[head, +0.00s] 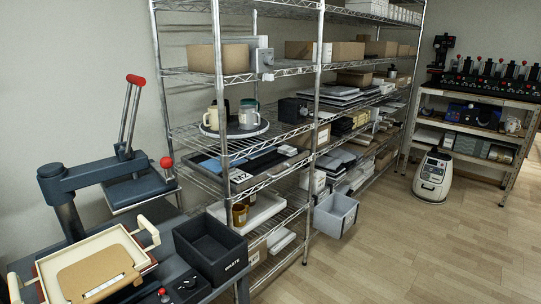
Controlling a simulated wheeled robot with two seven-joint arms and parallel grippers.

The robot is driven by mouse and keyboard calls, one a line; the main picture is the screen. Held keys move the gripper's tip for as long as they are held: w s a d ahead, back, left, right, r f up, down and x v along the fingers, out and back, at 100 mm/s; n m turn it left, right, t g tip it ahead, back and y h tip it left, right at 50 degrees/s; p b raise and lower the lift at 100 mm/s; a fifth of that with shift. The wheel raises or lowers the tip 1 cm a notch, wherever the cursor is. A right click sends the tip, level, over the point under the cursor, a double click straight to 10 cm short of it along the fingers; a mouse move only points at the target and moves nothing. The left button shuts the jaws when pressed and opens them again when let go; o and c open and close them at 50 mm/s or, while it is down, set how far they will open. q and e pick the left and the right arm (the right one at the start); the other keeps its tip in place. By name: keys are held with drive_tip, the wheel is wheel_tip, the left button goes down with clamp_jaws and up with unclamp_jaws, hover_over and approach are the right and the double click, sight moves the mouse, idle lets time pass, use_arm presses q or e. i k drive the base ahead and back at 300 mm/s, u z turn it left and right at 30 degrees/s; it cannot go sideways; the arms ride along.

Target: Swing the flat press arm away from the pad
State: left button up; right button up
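The press is dark blue-grey, at the left in the head view. Its arm (95,174) runs from an upright column (70,217) toward the right and carries a flat plate (142,189). A long lever with a red grip (135,80) stands up from the arm, and a red ball knob (167,162) sits at the plate's right. A tan pad-like piece (92,275) lies in a cream tray-like frame with handles (118,236) at the lower left. The plate is raised and lies behind and right of the tan piece, not over it in this view. Neither gripper shows.
A black waste bin (210,248) stands right of the press, beside a dark control box (186,287) with knobs. Wire shelving (232,144) holding mugs and boxes stands close behind. A grey crate (335,215) and a white wheeled machine (432,178) are farther right. The wooden floor between is open.

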sight(59, 190)
drive_tip(key=z, duration=0.65)
drive_tip(key=i, duration=0.9)
drive_tip(key=u, duration=1.45)
